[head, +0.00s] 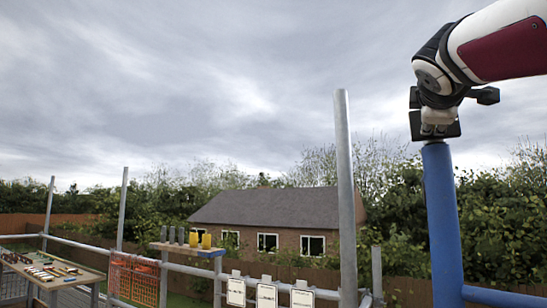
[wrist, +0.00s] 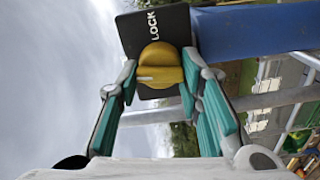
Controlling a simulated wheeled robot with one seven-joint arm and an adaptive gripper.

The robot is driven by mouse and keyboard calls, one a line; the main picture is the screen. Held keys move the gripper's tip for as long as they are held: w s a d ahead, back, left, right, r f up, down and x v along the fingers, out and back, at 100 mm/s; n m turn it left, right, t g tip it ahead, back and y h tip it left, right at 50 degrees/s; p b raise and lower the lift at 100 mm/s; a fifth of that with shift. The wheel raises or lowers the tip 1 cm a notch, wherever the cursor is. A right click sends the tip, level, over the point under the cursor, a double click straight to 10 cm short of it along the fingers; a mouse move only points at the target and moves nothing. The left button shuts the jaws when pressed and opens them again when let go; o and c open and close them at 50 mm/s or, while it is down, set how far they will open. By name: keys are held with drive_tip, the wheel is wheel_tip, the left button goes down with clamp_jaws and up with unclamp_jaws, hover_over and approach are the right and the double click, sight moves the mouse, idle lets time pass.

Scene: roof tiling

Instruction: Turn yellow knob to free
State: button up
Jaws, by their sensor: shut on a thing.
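The yellow knob (wrist: 161,62) sits on a black plate (wrist: 128,32) at the end of a blue post (wrist: 245,30) in the wrist view. White lettering on the plate reads LOCK, near the top of the picture. A short white mark on the knob points left. No FREE label is visible. My gripper (wrist: 160,78) has its teal-padded fingers on either side of the knob, shut on it. In the head view my gripper (head: 440,116) is at the top of the blue post (head: 441,220), by the black plate (head: 446,131). The knob is hidden there.
A grey upright pole (head: 345,190) stands left of the blue post. A shelf (head: 188,249) with grey and yellow cylinders, white cards (head: 267,296) on a rail, and a workbench (head: 45,275) with small parts are further left. Open sky surrounds my arm.

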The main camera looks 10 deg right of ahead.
drive_tip(key=shift+n+p, duration=0.4)
drive_tip(key=shift+n, duration=0.6)
drive_tip(key=o, duration=1.1)
drive_tip(key=shift+f, duration=0.1)
drive_tip(key=shift+o, duration=0.2)
drive_tip(key=v, duration=1.2)
